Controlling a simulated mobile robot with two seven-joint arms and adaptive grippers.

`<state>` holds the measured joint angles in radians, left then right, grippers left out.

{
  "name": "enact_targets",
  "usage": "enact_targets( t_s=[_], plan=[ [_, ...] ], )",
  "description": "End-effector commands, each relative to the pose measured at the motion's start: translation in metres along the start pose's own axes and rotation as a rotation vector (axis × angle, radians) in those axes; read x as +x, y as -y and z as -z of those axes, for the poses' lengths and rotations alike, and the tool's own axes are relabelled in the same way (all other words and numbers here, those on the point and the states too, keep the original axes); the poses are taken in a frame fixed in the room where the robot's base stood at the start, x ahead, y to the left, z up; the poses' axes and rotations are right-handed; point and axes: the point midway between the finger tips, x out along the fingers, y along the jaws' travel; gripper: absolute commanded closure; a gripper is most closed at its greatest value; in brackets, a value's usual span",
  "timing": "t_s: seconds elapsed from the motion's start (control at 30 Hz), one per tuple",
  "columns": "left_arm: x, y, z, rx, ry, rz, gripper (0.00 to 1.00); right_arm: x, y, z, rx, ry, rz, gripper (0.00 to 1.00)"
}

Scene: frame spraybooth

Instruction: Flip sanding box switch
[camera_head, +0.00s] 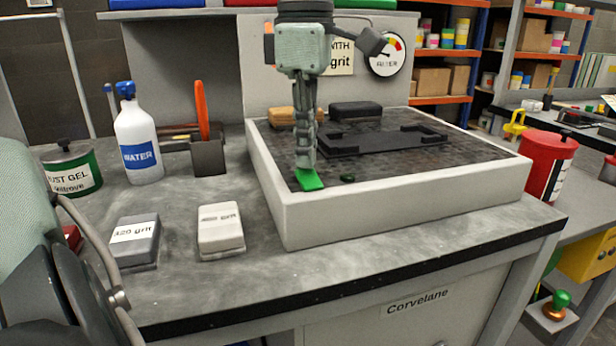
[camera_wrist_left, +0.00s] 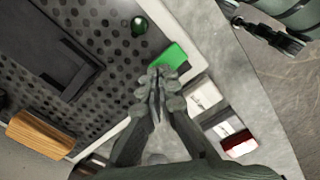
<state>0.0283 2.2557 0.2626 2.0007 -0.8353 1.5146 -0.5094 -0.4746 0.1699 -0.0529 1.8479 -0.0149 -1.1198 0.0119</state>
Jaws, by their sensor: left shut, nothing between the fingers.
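The sanding box (camera_head: 400,200) is a wide, pale, low-walled tray with a dark perforated top, standing on the grey bench. A green switch (camera_head: 309,180) sits at its front left corner; it also shows in the wrist view as a bright green block (camera_wrist_left: 171,58). A small dark green dome (camera_head: 347,178) is beside it, seen also in the wrist view (camera_wrist_left: 139,25). My left gripper (camera_head: 305,163) points down, shut and empty, with its fingertips right at the switch; I cannot tell whether they touch. In the wrist view the fingertips (camera_wrist_left: 160,75) are together beside the green block.
A dark frame (camera_head: 380,140) lies on the perforated top, with a brown block (camera_head: 280,116) and a black block (camera_head: 355,110) behind. Two grit blocks, grey (camera_head: 135,240) and white (camera_head: 220,230), lie left on the bench. A water bottle (camera_head: 138,140) and red can (camera_head: 547,165) flank the box.

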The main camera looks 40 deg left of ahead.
Motion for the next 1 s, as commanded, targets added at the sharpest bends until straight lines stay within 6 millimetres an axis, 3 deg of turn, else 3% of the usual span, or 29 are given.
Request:
enact_targets(
  t_s=[0.77, 1.0],
  plan=[
    [0.013, 0.000, 0.000, 0.000, 0.000, 0.001, 1.00, 0.008, 0.001, -0.002, 0.000, 0.000, 0.000, 0.60],
    [0.006, 0.000, 0.000, 0.000, 0.000, 0.001, 1.00, 0.002, 0.000, -0.001, 0.000, 0.000, 0.000, 0.60]
  ],
)
